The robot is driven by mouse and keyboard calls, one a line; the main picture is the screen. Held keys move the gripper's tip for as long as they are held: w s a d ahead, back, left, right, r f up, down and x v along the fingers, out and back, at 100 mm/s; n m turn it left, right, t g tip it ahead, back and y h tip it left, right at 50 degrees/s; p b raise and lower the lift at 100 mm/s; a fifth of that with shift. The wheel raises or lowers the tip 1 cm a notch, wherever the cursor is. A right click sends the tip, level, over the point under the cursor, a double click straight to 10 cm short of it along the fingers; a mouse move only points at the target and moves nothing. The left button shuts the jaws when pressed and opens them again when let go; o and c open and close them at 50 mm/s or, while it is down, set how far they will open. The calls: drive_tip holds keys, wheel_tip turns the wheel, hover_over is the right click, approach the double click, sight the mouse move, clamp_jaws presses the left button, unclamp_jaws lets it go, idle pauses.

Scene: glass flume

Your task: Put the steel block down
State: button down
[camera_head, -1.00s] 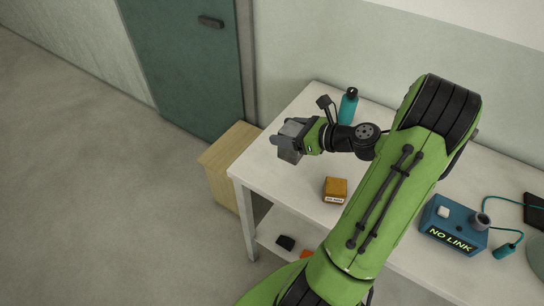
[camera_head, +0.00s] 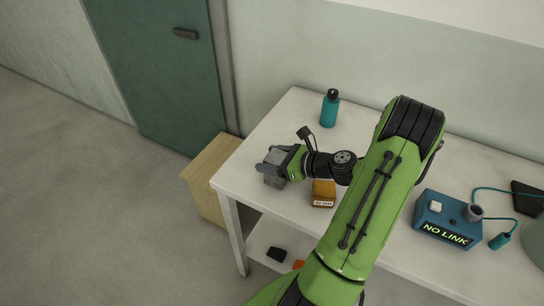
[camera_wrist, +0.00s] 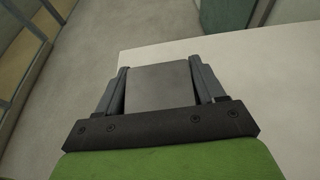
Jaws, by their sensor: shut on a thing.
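The steel block (camera_wrist: 160,85) is a grey block held between the two fingers of my gripper (camera_wrist: 160,90) in the wrist view. In the head view my gripper (camera_head: 272,166) is at the left part of the white table (camera_head: 252,150), with the grey steel block (camera_head: 272,181) in it. The gripper is shut on the block. I cannot tell whether the block's underside touches the tabletop or is a little above it. The wrist view shows the table's pale top (camera_wrist: 260,70) beyond and to the right of the block.
An orange-brown labelled box (camera_head: 324,192) stands close to the right of the gripper. A teal bottle (camera_head: 330,108) stands behind. A blue box reading "NO LINK" (camera_head: 446,220) is at the right. A wooden cabinet (camera_head: 208,180) stands left of the table. Dark and orange items lie on the lower shelf (camera_head: 252,238).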

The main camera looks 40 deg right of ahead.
drive_tip(key=shift+c, duration=0.6)
unclamp_jaws()
drive_tip(key=shift+f, duration=0.1)
